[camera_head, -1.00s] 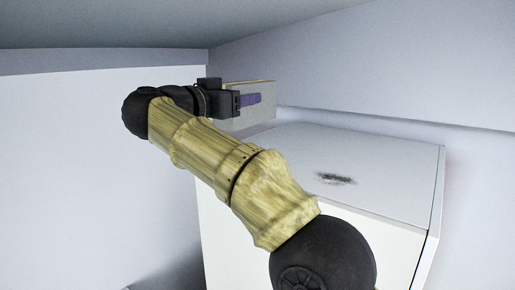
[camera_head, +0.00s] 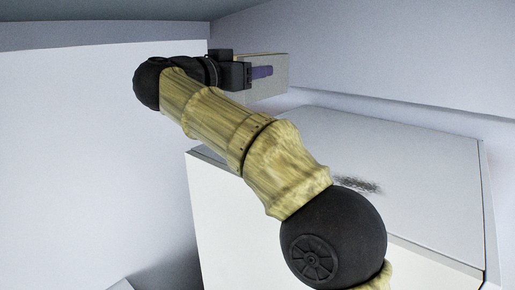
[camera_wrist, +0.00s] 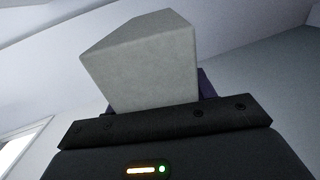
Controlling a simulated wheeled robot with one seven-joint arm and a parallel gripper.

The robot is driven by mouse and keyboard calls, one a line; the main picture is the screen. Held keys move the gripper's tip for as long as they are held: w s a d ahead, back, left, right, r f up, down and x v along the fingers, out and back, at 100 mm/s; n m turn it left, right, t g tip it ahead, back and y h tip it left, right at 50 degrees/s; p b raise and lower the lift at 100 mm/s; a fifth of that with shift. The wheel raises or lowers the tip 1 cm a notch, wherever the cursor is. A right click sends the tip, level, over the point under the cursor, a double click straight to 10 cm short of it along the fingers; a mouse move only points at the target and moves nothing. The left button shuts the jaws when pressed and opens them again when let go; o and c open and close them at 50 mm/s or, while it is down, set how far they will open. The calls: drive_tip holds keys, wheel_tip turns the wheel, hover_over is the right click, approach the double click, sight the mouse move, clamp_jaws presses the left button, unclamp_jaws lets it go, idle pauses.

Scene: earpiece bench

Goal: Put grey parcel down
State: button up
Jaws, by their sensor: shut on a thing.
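The grey parcel (camera_head: 270,87) is a box held out beyond the end of my arm in the head view. In the wrist view the grey parcel (camera_wrist: 150,65) rises from between the jaws and fills the upper middle. My gripper (camera_head: 260,73) is shut on it, with a purple finger lying along its near side. The parcel is near the far left corner of a white cabinet top (camera_head: 400,175). I cannot tell whether it touches the top or hangs above it. The far finger is mostly hidden by the parcel.
The white cabinet has a broad, mostly bare top with a dark smudge (camera_head: 358,185), partly behind my arm. A pale wall (camera_head: 400,60) with a ledge stands behind it. Another pale wall (camera_head: 80,150) is on the left.

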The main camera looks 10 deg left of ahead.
sight(249, 98)
drive_tip(key=shift+w+f, duration=0.15)
drive_tip(key=shift+f, duration=0.25)
wheel_tip(249, 98, down, 4)
drive_tip(key=shift+f, duration=0.55)
drive_tip(key=shift+f+p, duration=0.6)
drive_tip(key=shift+f, duration=1.5)
drive_tip(key=shift+f+b, duration=0.35)
drive_tip(key=shift+f, duration=0.25)
